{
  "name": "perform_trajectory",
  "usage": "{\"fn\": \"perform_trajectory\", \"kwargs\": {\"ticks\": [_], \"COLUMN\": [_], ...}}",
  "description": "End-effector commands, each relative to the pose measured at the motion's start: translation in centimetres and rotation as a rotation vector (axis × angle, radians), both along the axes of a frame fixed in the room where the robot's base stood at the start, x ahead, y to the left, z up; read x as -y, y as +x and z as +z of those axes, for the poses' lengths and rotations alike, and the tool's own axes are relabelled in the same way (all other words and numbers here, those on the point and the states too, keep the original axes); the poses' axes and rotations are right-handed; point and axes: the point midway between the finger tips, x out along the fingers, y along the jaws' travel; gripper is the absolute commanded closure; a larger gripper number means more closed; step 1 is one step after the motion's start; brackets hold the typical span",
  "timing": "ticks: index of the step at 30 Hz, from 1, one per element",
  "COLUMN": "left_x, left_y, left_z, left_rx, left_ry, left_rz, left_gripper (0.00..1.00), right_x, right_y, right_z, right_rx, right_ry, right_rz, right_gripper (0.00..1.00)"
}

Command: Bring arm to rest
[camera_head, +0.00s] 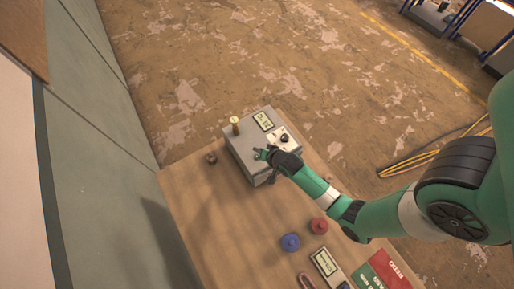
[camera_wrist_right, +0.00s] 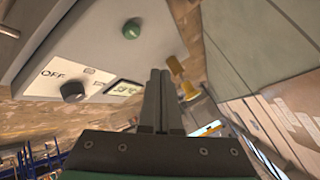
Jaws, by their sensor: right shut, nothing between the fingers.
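My right arm comes in from the right in the head view. Its gripper (camera_head: 262,154) is at the top of a grey control box (camera_head: 242,147), close to its front part; I cannot tell if it touches. In the right wrist view the fingers (camera_wrist_right: 159,75) are together with nothing between them. That view also shows the box's pale face (camera_wrist_right: 95,40) with a green button (camera_wrist_right: 131,29), a black OFF-marked knob (camera_wrist_right: 72,91) and a small display (camera_wrist_right: 124,88). A brass post (camera_head: 235,124) stands on the box. My left gripper is not in view.
The box stands on a wooden table (camera_head: 225,215). A blue knob (camera_head: 290,242), a red knob (camera_head: 319,226), a small brown part (camera_head: 211,158) and a red-and-green box (camera_head: 385,272) are on the table. Yellow cables (camera_head: 425,158) lie on the floor. A grey-green wall (camera_head: 95,150) borders the left.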

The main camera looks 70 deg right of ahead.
Motion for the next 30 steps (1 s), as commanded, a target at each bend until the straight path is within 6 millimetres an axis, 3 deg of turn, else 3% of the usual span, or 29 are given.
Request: {"fn": "perform_trajectory", "kwargs": {"ticks": [19, 22, 26, 29, 30], "left_x": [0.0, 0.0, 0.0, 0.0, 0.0], "left_y": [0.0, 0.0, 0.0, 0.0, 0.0], "left_z": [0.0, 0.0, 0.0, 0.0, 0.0], "left_rx": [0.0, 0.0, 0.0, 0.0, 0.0], "left_ry": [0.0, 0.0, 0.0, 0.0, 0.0], "left_rz": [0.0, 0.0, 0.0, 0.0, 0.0], "left_gripper": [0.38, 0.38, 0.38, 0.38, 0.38], "right_x": [0.0, -0.6, -1.3, -2.2, -2.8], "right_y": [0.0, 1.1, 6.4, 11.9, 14.0], "right_z": [0.0, 0.5, 4.6, 10.8, 13.7], "right_rx": [-0.001, 0.012, 0.1, 0.228, 0.287], "right_ry": [0.0, -0.006, -0.046, -0.096, -0.115], "right_rz": [0.001, 0.028, 0.093, 0.151, 0.174], "right_gripper": [1.0, 1.0, 1.0, 1.0, 1.0]}}
